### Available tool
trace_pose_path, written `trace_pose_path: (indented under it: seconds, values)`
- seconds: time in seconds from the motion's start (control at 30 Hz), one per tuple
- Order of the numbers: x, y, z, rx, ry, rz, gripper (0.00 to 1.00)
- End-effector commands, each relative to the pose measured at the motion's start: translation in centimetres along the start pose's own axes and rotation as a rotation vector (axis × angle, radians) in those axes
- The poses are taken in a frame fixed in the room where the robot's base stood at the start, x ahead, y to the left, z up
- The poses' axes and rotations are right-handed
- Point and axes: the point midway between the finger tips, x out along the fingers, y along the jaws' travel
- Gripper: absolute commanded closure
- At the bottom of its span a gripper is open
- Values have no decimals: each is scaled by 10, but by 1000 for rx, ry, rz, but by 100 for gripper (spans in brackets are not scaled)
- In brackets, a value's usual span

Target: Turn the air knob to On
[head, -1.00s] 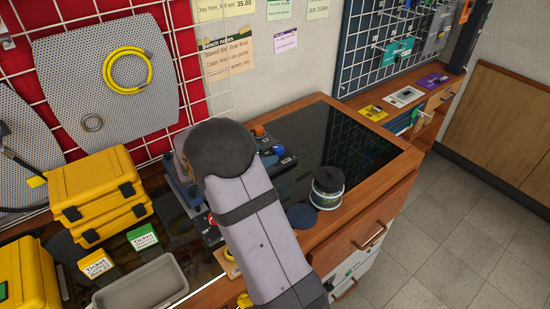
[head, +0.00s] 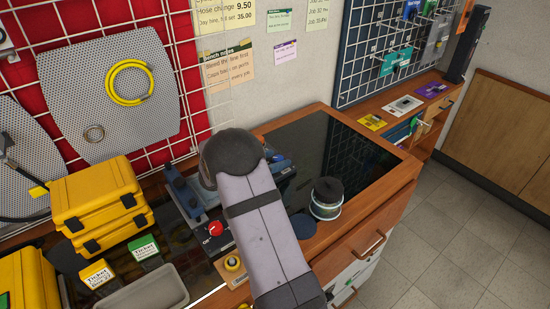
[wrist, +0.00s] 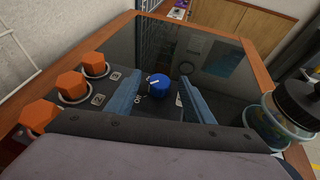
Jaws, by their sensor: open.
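In the wrist view a round blue knob (wrist: 158,88) with a white mark on top stands on a dark panel. An "Off" label (wrist: 138,99) is at its lower left, and a small pale label (wrist: 179,100), too small to read, is at its right. My gripper (wrist: 160,79) is open, with one blue finger on each side of the knob. Gaps show between the fingers and the knob, and I cannot tell whether either touches it.
Several orange knobs (wrist: 71,84) stand left of my fingers. A dark-lidded jar (head: 327,198) stands to the right; a red button (head: 215,228) is beside my arm. Yellow cases (head: 98,200) and a grey tray (head: 150,290) are at the left. The dark bench top (head: 305,140) behind is mostly clear.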

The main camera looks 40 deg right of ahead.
Motion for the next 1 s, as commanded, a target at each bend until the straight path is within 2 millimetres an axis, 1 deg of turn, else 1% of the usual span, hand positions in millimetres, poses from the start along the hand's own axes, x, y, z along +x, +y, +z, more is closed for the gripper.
trace_pose_path:
  seconds: [0.3,0.47,0.5,0.77,1.0]
  values:
    - [2,0,0,1,0,1,52]
    - [2,0,0,1,0,0,90]
    - [2,0,0,1,0,0,94]
    - [2,1,0,7,-1,-13,93]
    - [2,2,0,37,0,-83,93]
